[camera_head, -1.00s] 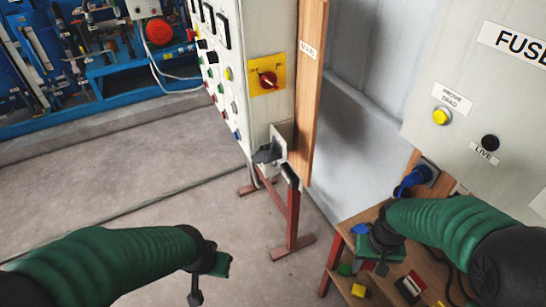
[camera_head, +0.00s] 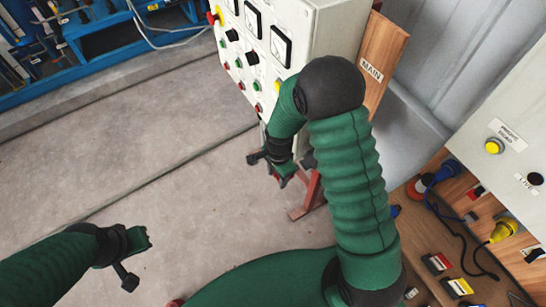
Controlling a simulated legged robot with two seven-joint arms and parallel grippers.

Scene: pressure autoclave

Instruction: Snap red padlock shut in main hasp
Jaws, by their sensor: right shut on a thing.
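My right gripper (camera_head: 284,175) hangs low in front of the grey control cabinet (camera_head: 328,45), beside its lower corner. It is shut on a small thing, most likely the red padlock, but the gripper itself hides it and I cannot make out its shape. My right arm covers the cabinet side where the yellow-plated main switch and its hasp showed before, so both are hidden. The wooden board marked MAIN (camera_head: 385,48) stands behind the arm. My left gripper (camera_head: 142,240) is over bare floor at the lower left; whether its jaws are open is unclear.
A wooden bench (camera_head: 520,268) at the right holds coloured plugs, cables and small labelled blocks. A grey box with a yellow lamp (camera_head: 494,146) stands above it. Blue machinery (camera_head: 20,107) lies at the far left. The floor (camera_head: 130,140) between is clear.

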